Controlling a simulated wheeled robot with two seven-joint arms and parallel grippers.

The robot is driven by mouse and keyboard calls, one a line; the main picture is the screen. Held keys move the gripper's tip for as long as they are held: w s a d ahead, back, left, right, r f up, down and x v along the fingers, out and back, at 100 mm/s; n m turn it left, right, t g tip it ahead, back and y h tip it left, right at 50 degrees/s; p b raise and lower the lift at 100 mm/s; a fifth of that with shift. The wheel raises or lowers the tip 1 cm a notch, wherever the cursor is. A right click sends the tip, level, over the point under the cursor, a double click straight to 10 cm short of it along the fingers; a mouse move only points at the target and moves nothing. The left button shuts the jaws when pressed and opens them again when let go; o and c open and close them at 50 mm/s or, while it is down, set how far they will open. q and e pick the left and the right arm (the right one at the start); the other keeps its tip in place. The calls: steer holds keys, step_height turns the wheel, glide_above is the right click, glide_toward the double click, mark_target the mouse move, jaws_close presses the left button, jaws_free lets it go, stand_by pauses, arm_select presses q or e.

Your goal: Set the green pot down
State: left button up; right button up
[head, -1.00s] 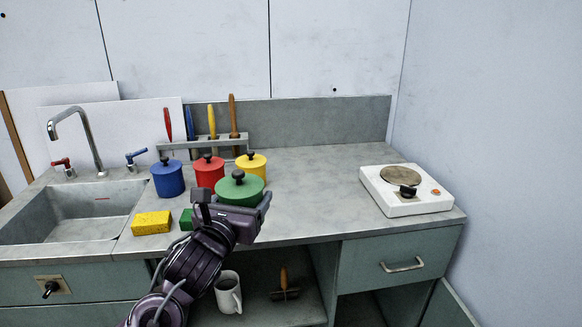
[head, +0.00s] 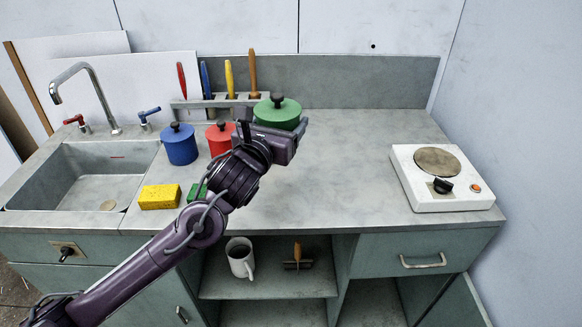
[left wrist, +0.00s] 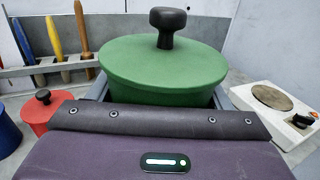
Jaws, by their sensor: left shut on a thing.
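The green pot (head: 278,112), with its lid and black knob, is upright in my left gripper (head: 274,124). It also shows close up in the left wrist view (left wrist: 165,70), between the two grey fingers. My left gripper is shut on the pot's sides. The pot appears held above the grey counter (head: 345,175); its underside is hidden by the gripper. My right gripper is in neither view.
A blue pot (head: 180,147) and a red pot (head: 219,138) stand left of the gripper. A tool rack (head: 215,101) is behind. A white hotplate (head: 440,180) stands at the right. The counter between gripper and hotplate is clear.

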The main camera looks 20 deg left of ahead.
arm_select(q)
step_height(320, 180, down, 15)
steer(key=shift+f, duration=0.1)
stand_by(0.3)
steer(key=o, duration=0.7)
steer(key=shift+f, duration=0.1)
steer(key=o, duration=0.5)
steer(key=shift+c, duration=0.2)
